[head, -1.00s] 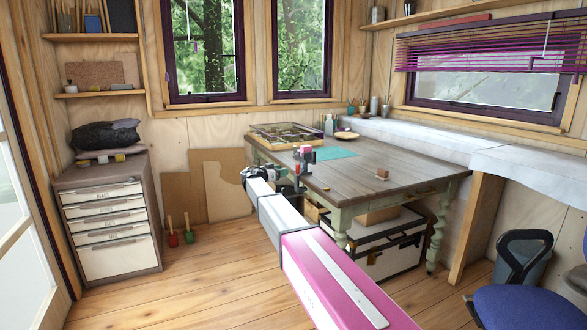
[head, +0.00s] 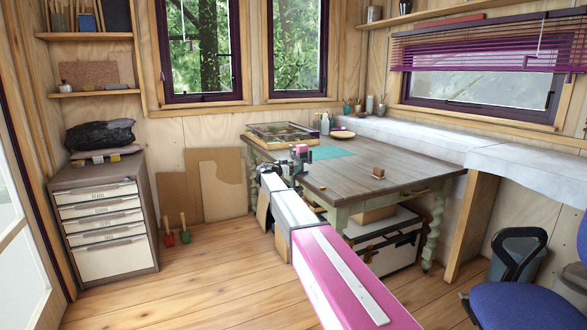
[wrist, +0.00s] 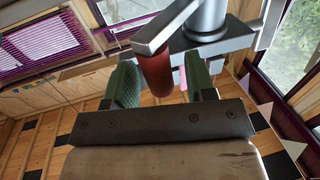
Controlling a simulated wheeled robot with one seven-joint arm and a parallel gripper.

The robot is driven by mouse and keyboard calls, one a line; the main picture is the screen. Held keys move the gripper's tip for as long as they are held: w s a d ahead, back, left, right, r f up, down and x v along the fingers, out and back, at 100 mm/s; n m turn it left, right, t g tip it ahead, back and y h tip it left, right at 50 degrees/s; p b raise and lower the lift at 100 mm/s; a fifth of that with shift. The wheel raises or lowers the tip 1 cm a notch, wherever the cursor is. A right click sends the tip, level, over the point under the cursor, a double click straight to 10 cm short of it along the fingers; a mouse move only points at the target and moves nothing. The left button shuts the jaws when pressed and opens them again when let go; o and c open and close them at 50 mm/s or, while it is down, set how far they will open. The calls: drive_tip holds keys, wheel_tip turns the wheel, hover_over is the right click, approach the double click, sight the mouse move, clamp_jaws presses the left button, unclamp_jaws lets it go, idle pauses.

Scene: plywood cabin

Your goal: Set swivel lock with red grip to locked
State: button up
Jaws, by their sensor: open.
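The swivel lock shows in the wrist view as a silver metal lever (wrist: 166,27) joined to a round metal post (wrist: 206,18). Its dark red grip (wrist: 155,76) hangs from the lever's end. My gripper (wrist: 161,80) is open, with its green-padded fingers on either side of the red grip. The grip is nearer the left finger; I cannot tell whether it touches. In the head view my gripper (head: 297,161) is at the desk's left edge, small and partly hidden by my arm. The lock cannot be made out clearly there.
The wooden desk (head: 385,165) holds a glass-topped case (head: 282,133), a teal mat (head: 331,153) and a small wooden block (head: 378,172). A drawer cabinet (head: 107,222) stands left, a blue chair (head: 520,300) right. The floor between cabinet and desk is mostly clear.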

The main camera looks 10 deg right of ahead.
clamp_jaws()
drive_tip(key=shift+s+d+n+t+y, duration=0.25)
drive_tip(key=shift+d+n+t+y, duration=0.5)
drive_tip(key=shift+t, duration=0.25)
drive_tip(key=shift+s+d+n+t+y, duration=0.25)
drive_tip(key=shift+d+n+t+y, duration=0.3)
drive_tip(key=shift+n+t+y, duration=0.35)
unclamp_jaws()
drive_tip(key=shift+s+a, duration=0.1)
drive_tip(key=v, duration=1)
drive_tip(key=shift+s+a, duration=0.15)
drive_tip(key=shift+a, duration=0.1)
